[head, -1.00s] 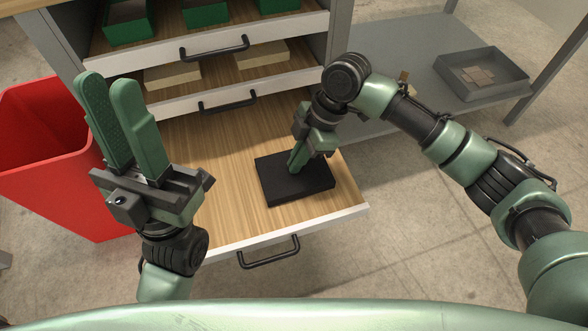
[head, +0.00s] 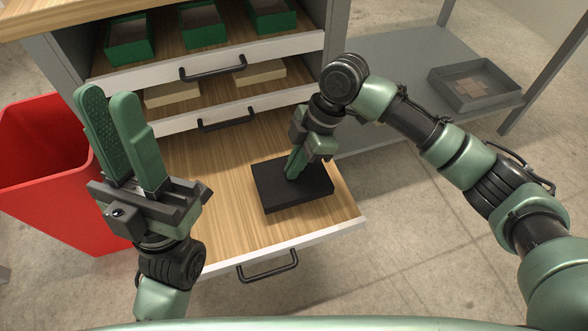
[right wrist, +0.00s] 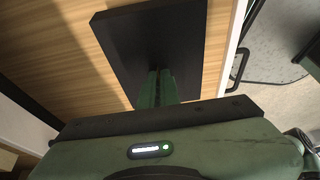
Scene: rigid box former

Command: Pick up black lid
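The black lid (head: 305,193) is a flat dark rectangle at the lowest open drawer, near its front right. It also shows at the top of the right wrist view (right wrist: 185,32). My right gripper (head: 293,172) points down at the lid's middle. Its fingers (right wrist: 156,82) are close together and appear shut on a part of the lid that they hide. The lid looks level; whether a small gap separates it from the drawer floor is hard to tell. My left gripper (head: 107,98) is open and empty, fingers pointing up, left of the drawer.
The open wooden drawer (head: 215,195) is otherwise bare, with a black handle (head: 268,265) in front. Drawers above hold tan boxes (head: 172,95) and green boxes (head: 203,24). A red bin (head: 45,190) stands left. A grey shelf (head: 385,75) at right carries a grey tray (head: 490,98).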

